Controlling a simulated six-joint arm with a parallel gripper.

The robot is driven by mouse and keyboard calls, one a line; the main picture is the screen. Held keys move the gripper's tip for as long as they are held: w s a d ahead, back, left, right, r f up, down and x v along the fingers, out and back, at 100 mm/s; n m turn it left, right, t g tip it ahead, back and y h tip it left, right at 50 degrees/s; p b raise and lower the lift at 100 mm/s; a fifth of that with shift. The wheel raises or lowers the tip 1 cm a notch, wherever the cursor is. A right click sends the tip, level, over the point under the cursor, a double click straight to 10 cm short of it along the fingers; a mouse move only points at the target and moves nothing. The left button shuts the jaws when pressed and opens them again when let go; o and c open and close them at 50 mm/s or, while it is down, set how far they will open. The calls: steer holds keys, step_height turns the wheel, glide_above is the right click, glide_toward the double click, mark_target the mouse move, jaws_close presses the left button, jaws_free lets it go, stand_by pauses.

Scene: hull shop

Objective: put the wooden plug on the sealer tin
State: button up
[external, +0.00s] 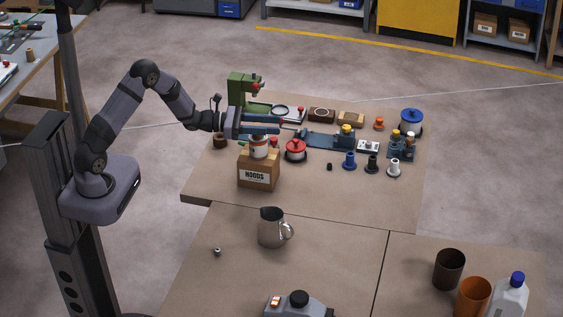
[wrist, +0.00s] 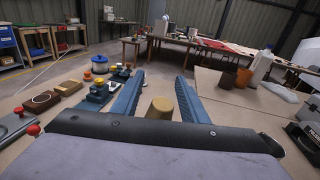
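The wooden plug (wrist: 160,109) is a tan tapered piece in the wrist view, between the two blue fingers, with a visible gap on each side. My gripper (external: 281,125) is open, with its fingers level and pointing right; its fingers also fill the wrist view (wrist: 160,76). A white tin with a red band (external: 258,152), likely the sealer tin, stands on a cardboard box marked HOODS (external: 257,177), just under the fingers. The plug appears to be at the top of this tin; the fingers and palm hide the contact.
A red-topped spool (external: 295,149) stands right of the tin. A green press (external: 242,92) is behind the gripper. Blue, black and white fittings (external: 372,163) stand farther right. A metal jug (external: 271,229) is in front.

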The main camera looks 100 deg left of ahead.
steer(key=shift+s+r, duration=0.1)
steer(key=shift+s, duration=0.05)
steer(key=b+v, duration=0.3)
steer(key=v, duration=0.8)
steer(key=shift+s, duration=0.4)
steer(key=shift+d, duration=0.1)
steer(key=w+d+f+m+g+h, duration=0.15)
steer(key=d+m+h, duration=0.3)
steer(key=d, duration=0.45)
steer(key=w+d+f+m+g+h, duration=0.1)
steer(key=d+f+m+g+h, duration=0.3)
steer(key=d, duration=0.6)
steer(key=w+d+m+g+h, duration=0.1)
steer(key=d+m+g+h, duration=0.15)
steer(key=d+m, duration=0.5)
steer(key=s+d+f+m+g, duration=0.3)
steer(key=s+d+m+g, duration=0.25)
steer(key=d, duration=0.55)
steer(key=s+f+m+g+y, duration=0.3)
steer(key=s+m+y, duration=0.4)
steer(key=m, duration=1)
steer(key=shift+s, duration=1.1)
